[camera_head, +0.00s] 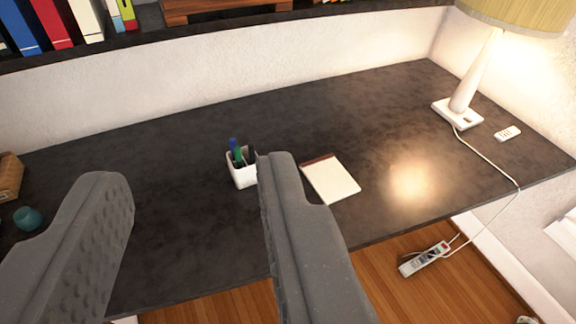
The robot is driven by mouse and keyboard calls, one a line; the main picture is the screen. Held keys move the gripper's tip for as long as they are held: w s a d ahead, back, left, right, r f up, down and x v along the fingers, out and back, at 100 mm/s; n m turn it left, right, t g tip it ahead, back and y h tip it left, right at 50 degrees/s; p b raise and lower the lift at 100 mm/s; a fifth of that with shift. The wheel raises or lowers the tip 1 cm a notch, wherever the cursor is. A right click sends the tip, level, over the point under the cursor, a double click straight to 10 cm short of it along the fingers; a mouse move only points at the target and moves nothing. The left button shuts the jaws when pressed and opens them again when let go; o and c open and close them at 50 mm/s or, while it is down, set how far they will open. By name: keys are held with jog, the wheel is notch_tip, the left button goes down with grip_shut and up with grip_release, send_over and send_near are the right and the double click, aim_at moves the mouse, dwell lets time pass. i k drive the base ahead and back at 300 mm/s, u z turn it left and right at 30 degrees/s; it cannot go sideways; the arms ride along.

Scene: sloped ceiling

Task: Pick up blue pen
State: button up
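The blue pen (233,146) stands in a white pen cup (243,177) on the dark desk. Only its upper end shows above the rim. A green pen (238,155) and a dark pen stand close beside it in the same cup. My gripper (195,175) is open and empty, with its two grey fingers wide apart in the foreground. In the picture the cup lies between the fingers, close to the right fingertip, which hides part of its right side. The cup looks farther off than the fingertips.
A notepad (331,179) lies right of the cup. A lit lamp (467,85) with a cord and a white remote (508,133) are at the right. A teal cup (28,218) is at the left. A shelf with books (60,25) runs above the desk (170,160).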

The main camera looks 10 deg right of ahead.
aim_at(232, 140)
jog(key=z, duration=0.35)
jog(key=i, duration=0.6)
jog(key=z, duration=0.5)
jog(key=i, duration=0.95)
jog(key=u, duration=0.3)
